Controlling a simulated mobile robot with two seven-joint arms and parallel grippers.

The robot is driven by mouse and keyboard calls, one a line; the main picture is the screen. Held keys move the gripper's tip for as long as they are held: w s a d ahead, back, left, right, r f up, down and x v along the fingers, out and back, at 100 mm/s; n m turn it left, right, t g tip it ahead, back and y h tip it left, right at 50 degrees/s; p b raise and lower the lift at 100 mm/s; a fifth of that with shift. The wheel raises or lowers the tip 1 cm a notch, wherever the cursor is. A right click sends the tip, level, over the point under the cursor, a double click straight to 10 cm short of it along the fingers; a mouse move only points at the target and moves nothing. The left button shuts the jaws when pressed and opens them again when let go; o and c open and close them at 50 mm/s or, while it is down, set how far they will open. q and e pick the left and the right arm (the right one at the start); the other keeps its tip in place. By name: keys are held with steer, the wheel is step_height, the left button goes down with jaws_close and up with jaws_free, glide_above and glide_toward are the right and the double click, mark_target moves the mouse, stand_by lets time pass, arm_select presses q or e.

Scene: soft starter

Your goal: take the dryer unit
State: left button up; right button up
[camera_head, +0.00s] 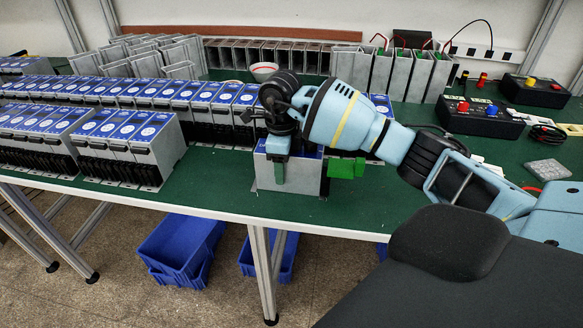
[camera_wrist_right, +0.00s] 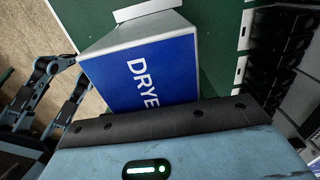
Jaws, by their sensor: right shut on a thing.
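The dryer unit is a grey box (camera_head: 302,178) with a blue top label, standing upright at the front edge of the green table. Its label, reading "DRYE" before it is cut off, fills the middle of the right wrist view (camera_wrist_right: 140,75). My right gripper (camera_head: 312,160) is over the box from above, shut on it. One green fingertip lies against its front and green finger parts show at its right side. The arm hides most of the box's top. I cannot tell whether the box is clear of the table.
Rows of blue-topped units (camera_head: 215,95) stand to the left and behind. Black test boxes (camera_head: 480,115) stand at the right. Blue bins (camera_head: 182,245) lie on the floor under the table (camera_head: 215,195).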

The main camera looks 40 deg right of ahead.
steer(key=shift+c, duration=1)
steer(key=shift+r, duration=0.45)
step_height(320, 180, up, 2)
steer(key=shift+w+r, duration=0.1)
steer(key=s+a+r, duration=0.2)
steer(key=s+a, duration=0.9)
steer(key=a, duration=0.1)
steer(key=shift+b, duration=0.3)
steer(key=shift+f, duration=0.1)
